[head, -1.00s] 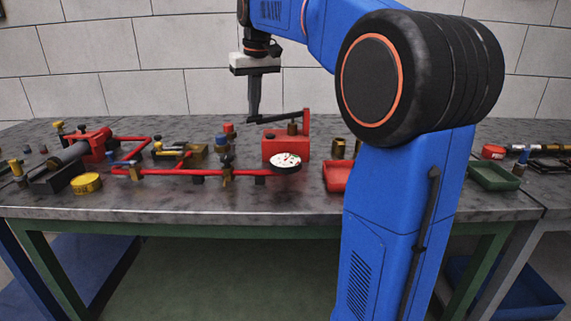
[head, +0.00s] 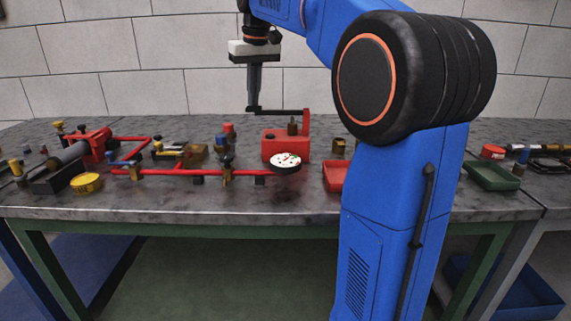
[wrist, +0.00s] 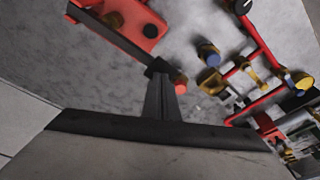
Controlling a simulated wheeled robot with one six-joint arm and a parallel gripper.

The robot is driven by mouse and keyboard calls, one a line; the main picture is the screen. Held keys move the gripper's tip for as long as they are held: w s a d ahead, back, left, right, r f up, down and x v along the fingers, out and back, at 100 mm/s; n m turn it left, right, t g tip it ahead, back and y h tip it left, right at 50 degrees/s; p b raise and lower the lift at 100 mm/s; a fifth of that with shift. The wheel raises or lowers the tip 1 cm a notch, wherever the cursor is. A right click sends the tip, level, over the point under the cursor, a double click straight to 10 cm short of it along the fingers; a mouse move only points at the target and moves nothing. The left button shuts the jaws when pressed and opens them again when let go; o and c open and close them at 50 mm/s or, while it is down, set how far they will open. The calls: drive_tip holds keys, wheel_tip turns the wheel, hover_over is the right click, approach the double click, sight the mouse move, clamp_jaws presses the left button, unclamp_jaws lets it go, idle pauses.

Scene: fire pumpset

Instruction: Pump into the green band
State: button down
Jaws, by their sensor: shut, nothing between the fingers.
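The red hand pump (head: 285,147) stands on the bench, with its dark lever (head: 281,111) running left from a red post, nearly level. The round white gauge (head: 285,161) faces up in front of the pump; its needle and bands are too small to read. My gripper (head: 252,107) points down, shut, with its tip at the left end of the lever. In the wrist view the gripper tip (wrist: 158,72) meets the end of the lever (wrist: 112,40). The red pump body (wrist: 135,18) shows beyond. I cannot tell whether the tip touches the lever or is just above it.
Red piping (head: 165,172) with several valves runs left along the bench. A yellow round piece (head: 87,183) lies at the front left. A red tray (head: 335,176) is right of the gauge, and a green tray (head: 492,177) is further right. The front bench strip is mostly clear.

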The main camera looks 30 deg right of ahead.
drive_tip(key=shift+r, duration=3)
